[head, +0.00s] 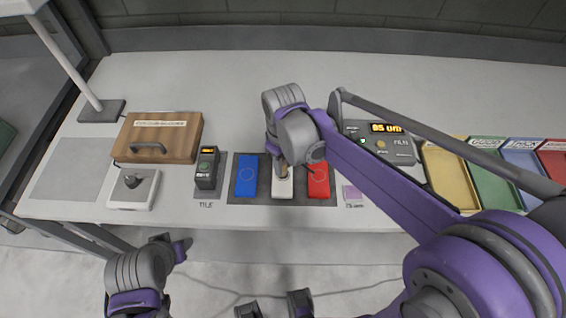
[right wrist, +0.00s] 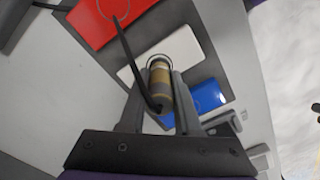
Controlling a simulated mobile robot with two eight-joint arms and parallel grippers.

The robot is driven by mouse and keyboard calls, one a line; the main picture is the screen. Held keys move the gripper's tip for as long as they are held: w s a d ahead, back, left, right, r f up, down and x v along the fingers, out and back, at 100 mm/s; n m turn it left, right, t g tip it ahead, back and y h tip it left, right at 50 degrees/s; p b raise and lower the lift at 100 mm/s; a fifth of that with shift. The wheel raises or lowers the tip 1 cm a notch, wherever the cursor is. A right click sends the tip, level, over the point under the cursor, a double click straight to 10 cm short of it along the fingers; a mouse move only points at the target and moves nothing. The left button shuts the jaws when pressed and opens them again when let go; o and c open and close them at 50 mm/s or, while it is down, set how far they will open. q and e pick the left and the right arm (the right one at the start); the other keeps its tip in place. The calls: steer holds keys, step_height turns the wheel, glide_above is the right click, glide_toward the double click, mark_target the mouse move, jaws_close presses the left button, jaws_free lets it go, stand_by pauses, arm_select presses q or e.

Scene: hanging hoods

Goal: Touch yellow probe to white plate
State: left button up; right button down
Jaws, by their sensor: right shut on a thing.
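The white plate (head: 283,188) lies between a blue plate (head: 246,175) and a red plate (head: 318,181) on a dark mat. My right gripper (head: 282,172) is over the white plate, partly covering it. In the right wrist view its fingers (right wrist: 160,100) are shut on the yellow probe (right wrist: 160,80), a brassy cylinder with a black cable. The probe's far end lies at the circle on the white plate (right wrist: 185,48); I cannot tell whether they touch. My left arm is at the lower left; its fingers cannot be made out clearly.
A black gauge (head: 207,168) stands left of the mat and a wooden case (head: 158,137) farther left. A grey meter (head: 385,143) reading 95 um sits right, partly behind my right arm. Coloured trays (head: 488,175) line the right end. The back of the table is clear.

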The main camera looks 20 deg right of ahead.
steer(key=shift+w+r+p, duration=0.1)
steer(key=shift+r+p, duration=1.6)
steer(key=shift+r, duration=1.6)
arm_select(q)
steer(key=r, duration=0.1)
steer(key=w+r, duration=0.1)
steer(key=r, duration=0.3)
steer(key=shift+w, duration=0.4)
steer(key=shift+s+f, duration=0.1)
steer(key=shift+s, duration=0.05)
